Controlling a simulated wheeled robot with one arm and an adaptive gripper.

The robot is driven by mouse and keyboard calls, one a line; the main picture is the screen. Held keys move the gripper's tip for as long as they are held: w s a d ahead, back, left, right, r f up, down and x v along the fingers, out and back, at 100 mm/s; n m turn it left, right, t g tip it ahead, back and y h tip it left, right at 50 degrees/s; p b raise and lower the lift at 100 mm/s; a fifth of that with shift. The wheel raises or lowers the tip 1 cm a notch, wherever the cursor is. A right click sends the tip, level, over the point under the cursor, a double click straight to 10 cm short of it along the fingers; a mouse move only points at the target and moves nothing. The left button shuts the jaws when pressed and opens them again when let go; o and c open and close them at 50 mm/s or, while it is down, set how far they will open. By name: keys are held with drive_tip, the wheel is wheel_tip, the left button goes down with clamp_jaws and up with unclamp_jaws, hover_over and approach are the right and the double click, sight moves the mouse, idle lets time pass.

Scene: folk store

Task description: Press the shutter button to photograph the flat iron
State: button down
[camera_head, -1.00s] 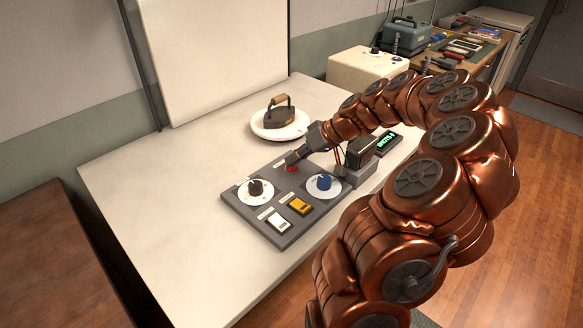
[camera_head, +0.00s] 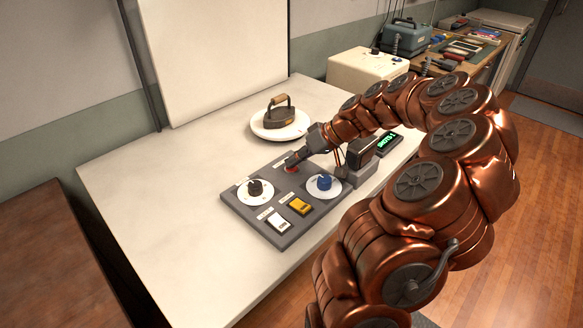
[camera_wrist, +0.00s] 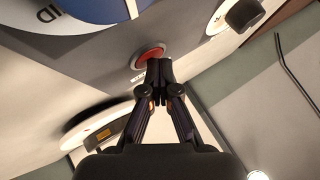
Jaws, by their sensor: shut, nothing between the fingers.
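The flat iron (camera_head: 279,113), dark with a brown handle, stands on a round white plate (camera_head: 262,134) at the back of the white table. A grey control panel (camera_head: 240,208) lies in front of it. The red shutter button (camera_head: 291,169) is at the panel's far part, partly hidden by my gripper (camera_head: 291,162). In the wrist view the red button (camera_wrist: 147,52) shows right at the fingertips of my gripper (camera_wrist: 154,63). The fingers are shut and empty. They touch or nearly touch the button; I cannot tell whether it is pressed down.
The panel also bears a black knob (camera_head: 255,188), a blue knob (camera_head: 324,182), a white switch (camera_head: 279,223) and a yellow switch (camera_head: 300,206). A camera-like box (camera_head: 362,152) and a small display with green text (camera_head: 388,144) stand to the right. The table's left side is clear.

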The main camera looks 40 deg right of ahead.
sight(294, 168)
drive_tip(key=shift+r, duration=0.85)
drive_tip(key=shift+r, duration=2.5)
drive_tip(key=shift+a, duration=0.1)
